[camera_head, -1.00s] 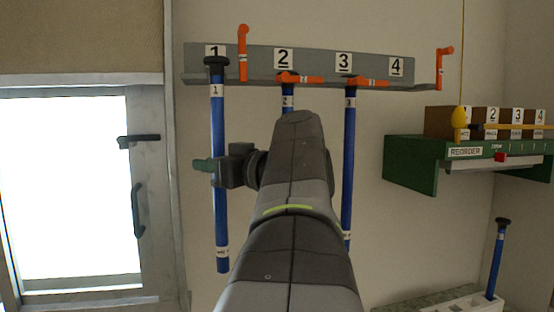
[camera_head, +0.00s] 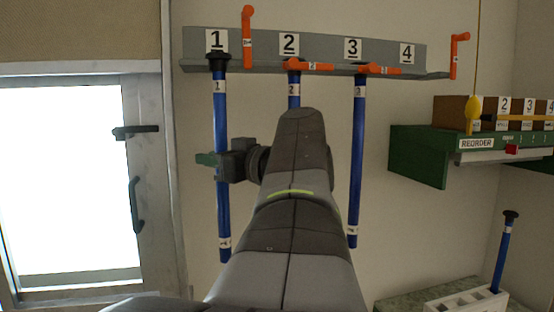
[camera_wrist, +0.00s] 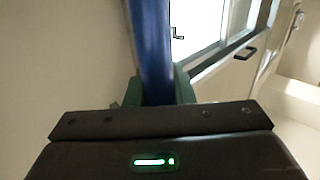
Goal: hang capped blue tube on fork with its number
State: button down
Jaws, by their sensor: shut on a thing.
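A blue tube with a black cap and the number 1 (camera_head: 221,118) stands upright at the left end of the grey rail (camera_head: 330,52). Its cap is at the fork ledge under number plate 1 (camera_head: 217,40); whether it rests on the prongs cannot be told. My gripper (camera_head: 216,160) is shut on this tube around its middle. In the wrist view the blue tube (camera_wrist: 153,45) rises between the green fingers. The orange latch by plate 1 (camera_head: 247,38) points up. The tube's middle is partly hidden by the gripper.
Tubes 2 (camera_head: 294,90) and 3 (camera_head: 358,170) hang at their forks behind horizontal orange latches. Fork 4 is empty, its latch (camera_head: 454,55) raised. A green shelf (camera_head: 418,158) with boxes is at right. Another capped blue tube (camera_head: 503,250) stands in a white rack (camera_head: 470,300). A window is at left.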

jog(key=shift+w+a+f, duration=0.1)
dwell(0.3)
jog(key=c, duration=1.2)
grip_release()
jog(key=shift+o, duration=0.2)
jog(key=shift+s+d+b, duration=0.25)
jog(key=shift+d+b, duration=0.05)
jog(key=shift+d, duration=0.1)
jog(key=b+v, duration=0.4)
jog(key=v, duration=0.9)
jog(key=shift+a, duration=0.15)
